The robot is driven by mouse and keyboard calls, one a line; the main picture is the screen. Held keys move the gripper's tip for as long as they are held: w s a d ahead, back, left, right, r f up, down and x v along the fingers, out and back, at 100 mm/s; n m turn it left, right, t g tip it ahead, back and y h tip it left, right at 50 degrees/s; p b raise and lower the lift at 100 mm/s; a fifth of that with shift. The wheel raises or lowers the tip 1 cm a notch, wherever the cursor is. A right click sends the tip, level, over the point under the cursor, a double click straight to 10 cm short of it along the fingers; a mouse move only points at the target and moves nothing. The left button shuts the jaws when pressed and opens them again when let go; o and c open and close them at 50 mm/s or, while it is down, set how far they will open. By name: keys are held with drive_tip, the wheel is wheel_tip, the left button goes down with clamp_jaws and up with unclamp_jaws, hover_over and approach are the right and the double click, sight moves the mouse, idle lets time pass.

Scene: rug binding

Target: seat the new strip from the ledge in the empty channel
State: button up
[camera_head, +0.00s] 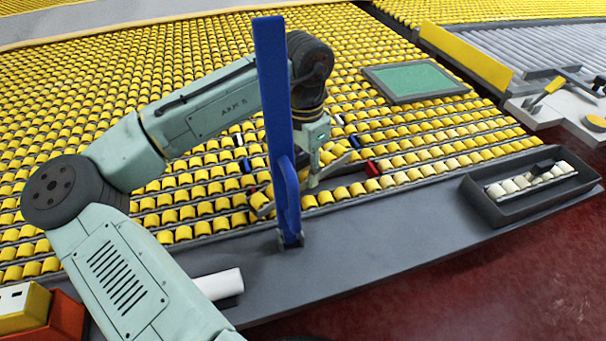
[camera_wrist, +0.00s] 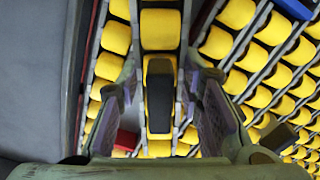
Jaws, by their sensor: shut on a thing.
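My gripper (camera_head: 328,174) is low over the yellow roller field near the front ledge (camera_head: 375,242), partly behind a tall blue upright. In the wrist view my gripper (camera_wrist: 163,108) is shut on the dark handle (camera_wrist: 160,90) of a strip with yellow rollers (camera_wrist: 159,122). The strip runs lengthwise between the fingers, in line with the neighbouring rows. I cannot tell whether it rests in the channel or hangs just above it. The channel under it is hidden. A red block (camera_head: 373,168) sits close to the gripper; one also shows in the wrist view (camera_wrist: 126,140).
The blue upright (camera_head: 273,90) stands on the ledge before the gripper. A dark tray (camera_head: 490,212) at right holds a strip of pale rollers (camera_head: 532,180) with a black handle. A white cylinder (camera_head: 220,284) lies on the ledge. A framed green panel (camera_head: 414,78) lies behind.

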clamp_jaws()
drive_tip(key=shift+r, duration=0.15)
